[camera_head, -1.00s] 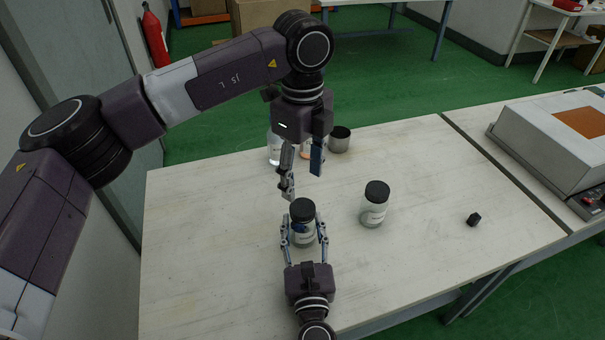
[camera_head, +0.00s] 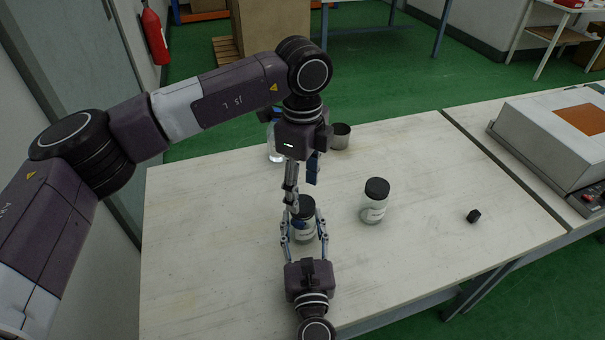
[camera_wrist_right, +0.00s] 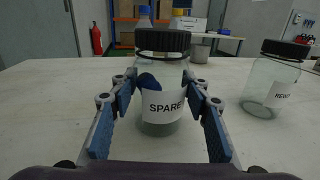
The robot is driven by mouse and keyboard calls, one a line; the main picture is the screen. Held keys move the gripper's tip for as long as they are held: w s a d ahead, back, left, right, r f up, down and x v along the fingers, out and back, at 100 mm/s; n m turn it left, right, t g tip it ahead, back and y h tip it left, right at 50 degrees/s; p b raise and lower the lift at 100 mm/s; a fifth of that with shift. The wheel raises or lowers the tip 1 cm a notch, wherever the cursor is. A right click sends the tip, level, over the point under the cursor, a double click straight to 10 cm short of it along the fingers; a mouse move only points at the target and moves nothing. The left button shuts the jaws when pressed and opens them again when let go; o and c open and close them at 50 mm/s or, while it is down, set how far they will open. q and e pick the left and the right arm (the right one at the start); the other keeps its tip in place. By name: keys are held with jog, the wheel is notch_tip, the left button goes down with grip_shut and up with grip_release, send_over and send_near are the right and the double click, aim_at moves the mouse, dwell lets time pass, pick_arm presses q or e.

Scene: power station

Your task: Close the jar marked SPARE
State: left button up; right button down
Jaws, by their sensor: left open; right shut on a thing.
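The jar marked SPARE (camera_wrist_right: 162,105) stands upright on the table, clear with a white label and a dark blue thing inside. Its black lid (camera_wrist_right: 163,40) sits over its mouth; I cannot tell whether it is tight. In the head view the jar (camera_head: 304,232) is partly hidden by my left gripper. My right gripper (camera_head: 304,240) is shut around the jar's body from the near side; its fingers also show in the wrist view (camera_wrist_right: 160,88). My left gripper (camera_head: 302,194) is open, pointing down just above the lid, one finger over its left side.
A second clear jar with a black lid (camera_head: 375,202) stands to the right. A small black block (camera_head: 474,216) lies further right. A metal cup (camera_head: 340,136) and a clear container (camera_head: 274,150) stand behind. A large grey device (camera_head: 552,135) is at far right. The table's left part is clear.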

aim_at(302, 203)
pick_arm(q)
jog(key=shift+f, duration=1.9)
jog(key=shift+c, duration=0.5)
